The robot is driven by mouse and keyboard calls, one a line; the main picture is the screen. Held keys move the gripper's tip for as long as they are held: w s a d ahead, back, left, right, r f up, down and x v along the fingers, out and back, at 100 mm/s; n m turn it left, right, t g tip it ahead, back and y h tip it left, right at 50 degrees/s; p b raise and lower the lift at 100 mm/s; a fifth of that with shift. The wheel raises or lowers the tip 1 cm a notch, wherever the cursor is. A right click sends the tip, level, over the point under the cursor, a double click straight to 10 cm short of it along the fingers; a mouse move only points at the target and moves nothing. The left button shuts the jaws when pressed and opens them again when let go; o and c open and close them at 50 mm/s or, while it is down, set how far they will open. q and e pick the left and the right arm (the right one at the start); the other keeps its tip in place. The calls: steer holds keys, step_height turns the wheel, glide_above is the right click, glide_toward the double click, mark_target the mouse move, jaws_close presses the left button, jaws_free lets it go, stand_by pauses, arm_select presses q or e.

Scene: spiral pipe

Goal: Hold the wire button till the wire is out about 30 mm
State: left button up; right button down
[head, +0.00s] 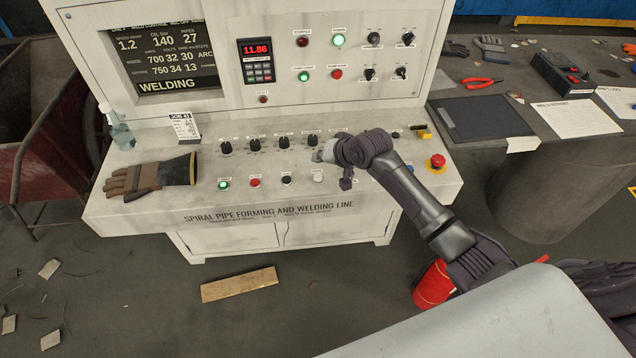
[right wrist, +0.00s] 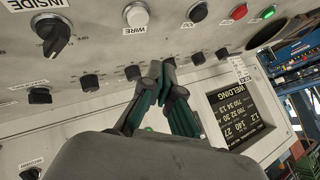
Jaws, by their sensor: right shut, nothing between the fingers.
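The wire button (head: 318,175) is a pale round button in the front row of the sloped panel. In the right wrist view, the button (right wrist: 136,17) has the label WIRE under it. My right gripper (head: 321,156) is over the panel, just behind that button. Its dark green fingers (right wrist: 164,72) are shut with nothing between them. The fingertips look apart from the button; their exact height over the panel cannot be told. The wire itself is not seen in either view. My left gripper is not in view.
Black knobs (head: 255,144) stand behind. A work glove (head: 150,178) lies at left, a red emergency button (head: 437,161) at right. The screen (head: 168,60) reads WELDING.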

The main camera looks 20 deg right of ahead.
mark_target(320, 177)
step_height(320, 177, down, 2)
steer(key=shift+f+b, duration=0.1)
steer(key=shift+b, duration=0.5)
steer(key=shift+f+b, duration=0.3)
steer(key=shift+f, duration=0.55)
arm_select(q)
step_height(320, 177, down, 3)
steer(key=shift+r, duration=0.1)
arm_select(e)
steer(key=shift+f, duration=0.2)
steer(key=shift+f, duration=0.3)
steer(key=shift+f, duration=0.45)
stand_by(5.2)
